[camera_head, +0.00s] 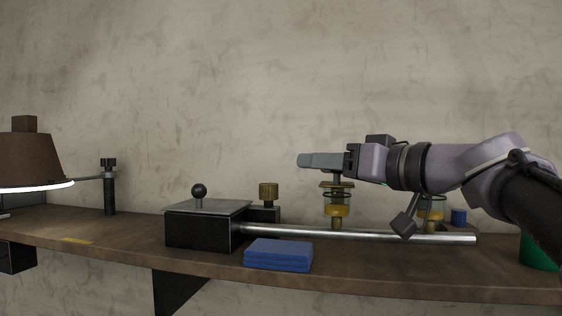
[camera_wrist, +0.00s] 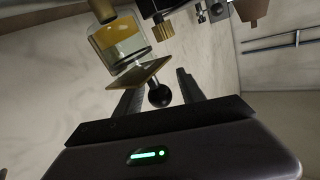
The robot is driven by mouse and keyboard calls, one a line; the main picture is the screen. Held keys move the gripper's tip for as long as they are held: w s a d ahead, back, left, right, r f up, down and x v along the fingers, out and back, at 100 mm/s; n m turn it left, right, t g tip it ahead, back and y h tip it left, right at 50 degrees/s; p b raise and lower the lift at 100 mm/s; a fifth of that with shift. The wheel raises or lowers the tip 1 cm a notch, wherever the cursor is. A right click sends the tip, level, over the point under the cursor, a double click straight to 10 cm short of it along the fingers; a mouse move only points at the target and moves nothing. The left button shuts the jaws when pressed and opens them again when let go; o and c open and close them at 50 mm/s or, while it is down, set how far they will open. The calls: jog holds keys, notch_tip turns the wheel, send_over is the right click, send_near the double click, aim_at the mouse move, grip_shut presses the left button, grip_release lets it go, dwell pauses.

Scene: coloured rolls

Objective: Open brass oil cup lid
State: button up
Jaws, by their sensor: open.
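A glass oil cup (camera_head: 337,210) with amber oil and a square brass lid (camera_head: 337,184) stands upright on the bar in the head view. The wrist view shows this oil cup (camera_wrist: 118,38), its brass lid (camera_wrist: 140,73) and a black ball knob (camera_wrist: 159,95) on the lid. My gripper (camera_head: 305,160) is level, just above the lid, pointing left. In the wrist view my gripper (camera_wrist: 158,82) is open, with the knob between its fingers. Whether either finger touches the knob, I cannot tell. The lid looks flat over the cup.
A second oil cup (camera_head: 432,207) stands to the right, partly hidden by my arm. A metal bar (camera_head: 370,234) runs from a black box (camera_head: 205,232) with a ball knob. Blue pads (camera_head: 278,255) lie in front. A brass knob (camera_head: 268,191), lamp (camera_head: 30,160) and green container (camera_head: 538,252) are on the shelf.

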jog(key=shift+a, duration=0.1)
grip_shut()
